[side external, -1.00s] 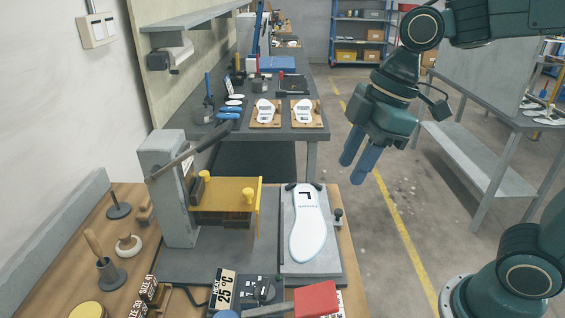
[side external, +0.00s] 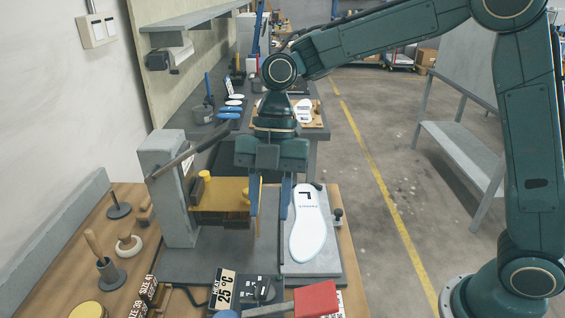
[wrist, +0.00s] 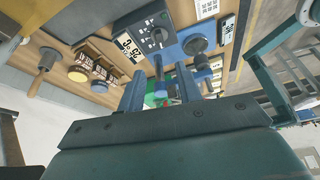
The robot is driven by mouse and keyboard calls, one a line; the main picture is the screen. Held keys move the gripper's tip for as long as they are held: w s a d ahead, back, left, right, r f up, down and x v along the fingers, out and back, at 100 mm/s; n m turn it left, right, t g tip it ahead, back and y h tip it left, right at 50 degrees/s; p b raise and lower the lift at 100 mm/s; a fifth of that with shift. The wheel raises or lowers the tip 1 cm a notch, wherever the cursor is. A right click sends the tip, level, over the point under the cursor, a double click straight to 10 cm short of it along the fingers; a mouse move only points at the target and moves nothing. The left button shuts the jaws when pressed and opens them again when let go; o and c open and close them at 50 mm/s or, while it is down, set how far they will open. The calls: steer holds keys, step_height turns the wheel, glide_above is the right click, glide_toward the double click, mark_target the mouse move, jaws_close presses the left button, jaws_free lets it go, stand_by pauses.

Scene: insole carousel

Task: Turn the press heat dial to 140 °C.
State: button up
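The press heat dial is the dark round knob (side external: 264,291) on a dark control box at the front of the bench; it also shows in the wrist view (wrist: 158,36). Its pointer setting is too small to read. Beside it a display (side external: 224,289) reads 25 °C; it appears upside down in the wrist view (wrist: 129,47). My gripper (side external: 270,214) is open and empty, pointing down above the bench, behind the dial and apart from it. Its two blue fingers are spread in the wrist view (wrist: 160,80), with the dial beyond them.
A white insole (side external: 308,225) lies on a grey plate right of my gripper. The grey press column (side external: 168,190) and yellow platen (side external: 222,190) stand to the left. A red block (side external: 316,299) is right of the dial. Size-marked blocks (side external: 148,290) are left.

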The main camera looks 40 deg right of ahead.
mark_target(265, 285)
steer(key=shift+f, duration=0.1)
steer(key=shift+x, duration=6.8)
steer(key=shift+c, duration=0.2)
jaws_close()
